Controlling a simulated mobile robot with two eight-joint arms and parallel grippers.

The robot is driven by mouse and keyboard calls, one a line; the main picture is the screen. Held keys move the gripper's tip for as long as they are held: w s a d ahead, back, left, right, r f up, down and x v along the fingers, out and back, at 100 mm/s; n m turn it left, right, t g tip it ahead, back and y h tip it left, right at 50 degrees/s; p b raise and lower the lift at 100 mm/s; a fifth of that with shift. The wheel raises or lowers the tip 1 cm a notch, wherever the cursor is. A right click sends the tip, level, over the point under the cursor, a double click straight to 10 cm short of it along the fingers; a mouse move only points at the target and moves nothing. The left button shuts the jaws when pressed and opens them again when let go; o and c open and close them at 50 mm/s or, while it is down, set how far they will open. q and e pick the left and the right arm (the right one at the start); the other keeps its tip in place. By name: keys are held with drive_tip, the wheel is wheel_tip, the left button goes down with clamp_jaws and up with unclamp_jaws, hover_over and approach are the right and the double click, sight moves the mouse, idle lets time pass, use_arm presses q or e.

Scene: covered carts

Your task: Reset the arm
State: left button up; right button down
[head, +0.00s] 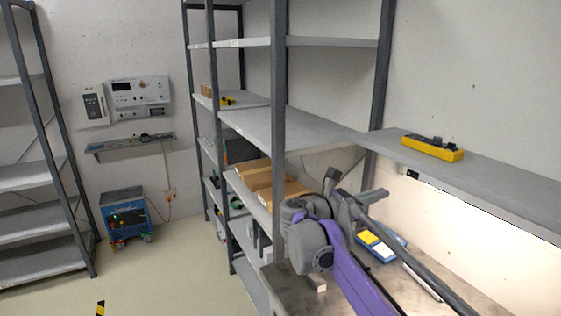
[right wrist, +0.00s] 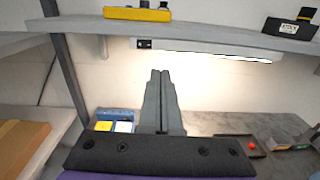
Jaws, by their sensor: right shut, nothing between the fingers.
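My right gripper (head: 380,193) is at the end of my purple and grey arm in the head view, above the workbench (head: 296,291). In the right wrist view, its two grey fingers (right wrist: 160,75) are together with nothing between them. They point toward the lit wall, below the wall shelf, and touch nothing that I can see. My left gripper is not in view.
A wall shelf (head: 490,188) carries a yellow-and-black device (head: 433,147). A blue bin (right wrist: 115,120) with yellow and white items is on the bench. A shelving rack (head: 279,100) with cardboard boxes (head: 262,178) stands close by. A blue cart (head: 127,215) stands farther off; the floor is mostly clear.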

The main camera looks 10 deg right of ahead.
drive_tip(key=s+a+f+m+y, duration=0.3)
drive_tip(key=s+f+m+y, duration=0.55)
drive_tip(key=s+f, duration=0.75)
drive_tip(key=s+a+f+m+y, duration=0.8)
drive_tip(key=s+a+f+m, duration=0.4)
drive_tip(key=f, duration=0.5)
drive_tip(key=shift+s+a+f+t+y, duration=0.2)
drive_tip(key=shift+s+a+t+y, duration=0.15)
drive_tip(key=shift+s+a, duration=0.4)
drive_tip(key=shift+m, duration=0.25)
